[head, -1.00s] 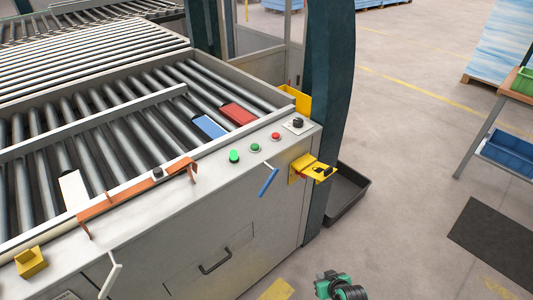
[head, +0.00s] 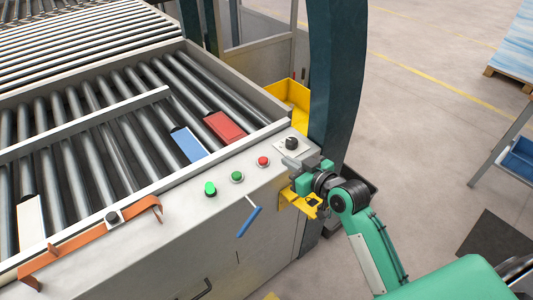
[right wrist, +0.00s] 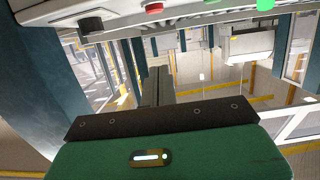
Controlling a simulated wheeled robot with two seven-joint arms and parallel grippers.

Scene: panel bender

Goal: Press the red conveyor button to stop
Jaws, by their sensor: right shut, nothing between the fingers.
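The red button (head: 263,161) sits on the sloped top edge of the conveyor's grey panel, between a green button (head: 237,177) and a black rotary knob (head: 291,143). The red button also shows at the top of the right wrist view (right wrist: 153,7). My right gripper (head: 291,163) is just right of the red button, close to the knob's plate and apart from the button. Its fingers are shut and empty; they also show in the right wrist view (right wrist: 158,86). My left gripper is in neither view.
A brighter green button (head: 211,188) is further left on the panel. A yellow bracket (head: 300,202) sticks out below my right gripper, and a blue-handled lever (head: 249,221) hangs on the front. A dark post (head: 338,90) stands behind. Red and blue pieces lie on the rollers.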

